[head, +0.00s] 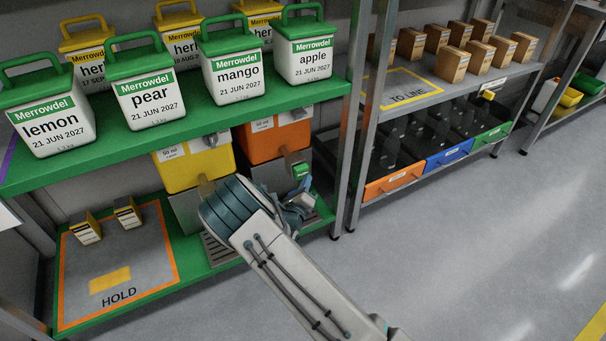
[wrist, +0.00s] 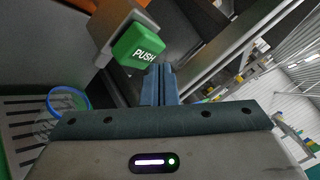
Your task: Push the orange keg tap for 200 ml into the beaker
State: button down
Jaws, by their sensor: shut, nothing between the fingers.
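The orange keg (head: 275,140) stands at the back of the lower green shelf, with a "50 ml" label. Its tap has a green PUSH button (head: 300,171), which shows large in the wrist view (wrist: 140,47). My gripper (head: 301,187) is shut and empty, just in front of and below the button in the head view. In the wrist view its fingertips (wrist: 160,72) are beside the button's lower right; I cannot tell whether they touch it. My arm hides the beaker in the head view.
A yellow keg (head: 193,165) stands left of the orange one. White tubs with green lids, such as the mango tub (head: 235,78), fill the shelf above. A HOLD mat (head: 150,265) with two small boxes lies at left. A shelf post (head: 355,130) rises at right.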

jog(key=shift+w+a, duration=0.2)
jog(key=shift+w, duration=0.05)
jog(key=shift+w+a, duration=0.4)
jog(key=shift+w, duration=0.2)
dwell(0.9)
jog(key=shift+s, duration=0.1)
jog(key=shift+s+d+p, duration=0.6)
jog(key=shift+s+d, duration=0.05)
jog(key=shift+s, duration=0.2)
jog(key=shift+s, duration=0.1)
jog(key=s+d+p, duration=0.1)
jog(key=s, duration=0.1)
jog(key=s+d+p, duration=0.1)
jog(key=s, duration=0.1)
jog(key=shift+d+p, duration=0.35)
jog(key=shift+d, duration=0.05)
dwell(3.2)
